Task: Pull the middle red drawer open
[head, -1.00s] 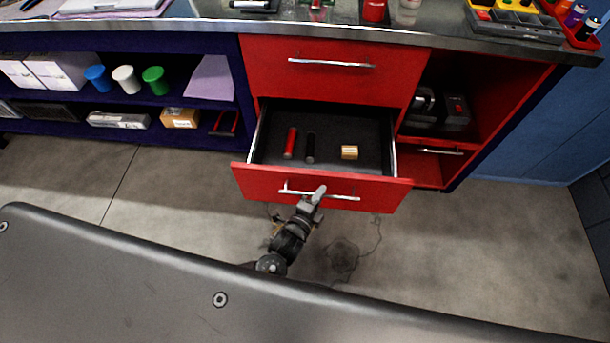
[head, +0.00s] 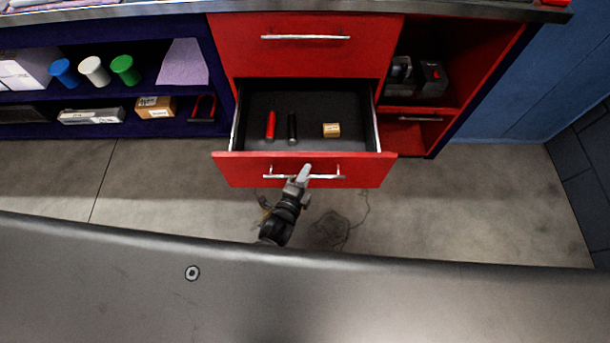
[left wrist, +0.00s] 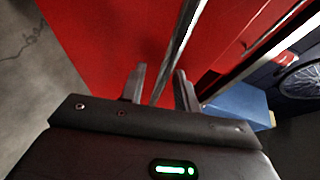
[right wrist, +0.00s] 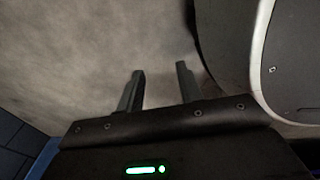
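The middle red drawer (head: 222,170) stands open below a shut red top drawer. Its dark inside shows, holding a red cylinder (head: 271,125), a black cylinder (head: 292,127) and a small tan box (head: 331,130). A silver bar handle (head: 326,177) runs across its front. My left gripper (head: 303,174) is at the handle, left of the drawer front's right half. In the left wrist view the handle bar (left wrist: 181,40) passes between the fingers of my left gripper (left wrist: 160,75), with gaps visible beside it; it looks open. My right gripper (right wrist: 160,70) is open and empty above the floor.
The top drawer (head: 305,60) is shut. An open red cubby (head: 465,70) with dark tools is on the right. Blue shelves (head: 140,93) with cups and boxes are on the left.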

